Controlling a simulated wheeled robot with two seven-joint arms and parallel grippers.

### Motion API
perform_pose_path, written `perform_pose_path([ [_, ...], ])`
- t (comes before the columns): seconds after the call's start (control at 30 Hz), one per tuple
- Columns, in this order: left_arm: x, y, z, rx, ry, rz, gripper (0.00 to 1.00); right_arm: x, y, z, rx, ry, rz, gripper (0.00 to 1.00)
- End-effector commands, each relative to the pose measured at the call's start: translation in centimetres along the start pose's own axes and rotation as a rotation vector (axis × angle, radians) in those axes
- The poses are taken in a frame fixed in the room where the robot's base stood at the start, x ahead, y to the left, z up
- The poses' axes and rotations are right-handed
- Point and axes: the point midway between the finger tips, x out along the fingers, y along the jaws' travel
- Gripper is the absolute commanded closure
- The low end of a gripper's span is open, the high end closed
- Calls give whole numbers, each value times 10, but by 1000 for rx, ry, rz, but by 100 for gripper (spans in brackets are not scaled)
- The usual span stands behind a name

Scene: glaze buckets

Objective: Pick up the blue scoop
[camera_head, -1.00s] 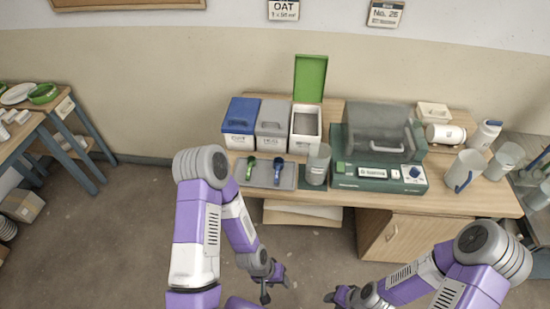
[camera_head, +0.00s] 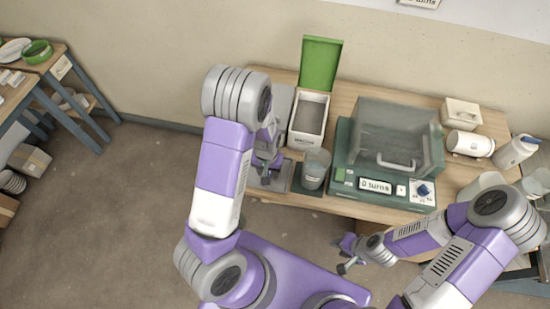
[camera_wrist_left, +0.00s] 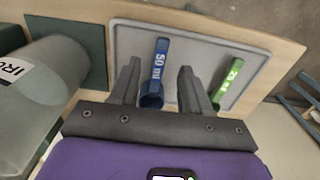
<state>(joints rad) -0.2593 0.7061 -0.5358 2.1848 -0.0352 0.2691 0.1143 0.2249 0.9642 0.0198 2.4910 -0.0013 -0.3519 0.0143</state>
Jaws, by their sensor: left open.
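In the left wrist view, the blue scoop (camera_wrist_left: 159,62) lies on the grey tray (camera_wrist_left: 202,45). Its handle, marked "50 ml", points away and its cup is nearer to my gripper. My left gripper (camera_wrist_left: 158,75) is open, with one finger on each side of the blue scoop and a gap on both sides. A green scoop (camera_wrist_left: 232,80) lies on the tray to the right, outside the fingers. In the head view my left gripper (camera_head: 268,163) is over the tray, and my arm hides the scoops. My right gripper (camera_head: 345,255) is open and empty in front of the table.
A grey cup (camera_head: 315,168) stands right of the tray; in the wrist view, a labelled cup (camera_wrist_left: 38,85) is close to the left finger. A white bin with its green lid (camera_head: 320,63) raised stands behind. A green machine (camera_head: 385,180) stands further right.

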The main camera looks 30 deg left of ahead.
Motion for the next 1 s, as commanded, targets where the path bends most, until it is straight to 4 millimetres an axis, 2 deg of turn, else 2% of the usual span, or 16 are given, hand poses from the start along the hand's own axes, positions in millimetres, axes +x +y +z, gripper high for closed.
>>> perform_pose_path([
  [0.3, 46, -1, 3, -1, -2, 0, 53, 8, 3, 0, 0, 0, 0, 62],
  [0.4, 53, 0, 2, 0, 0, 1, 53, 8, 3, 0, 0, 0, 0, 62],
  [0.63, 53, 0, 2, 0, 2, 2, 53, 8, 3, 0, 0, 0, 0, 62],
  [0.93, 53, 0, 2, 0, 1, 2, 99, 8, 3, 0, 0, 0, 0, 62],
  [1.0, 53, 0, 2, 0, 1, 2, 100, 8, 3, 0, 0, 0, 0, 62],
])
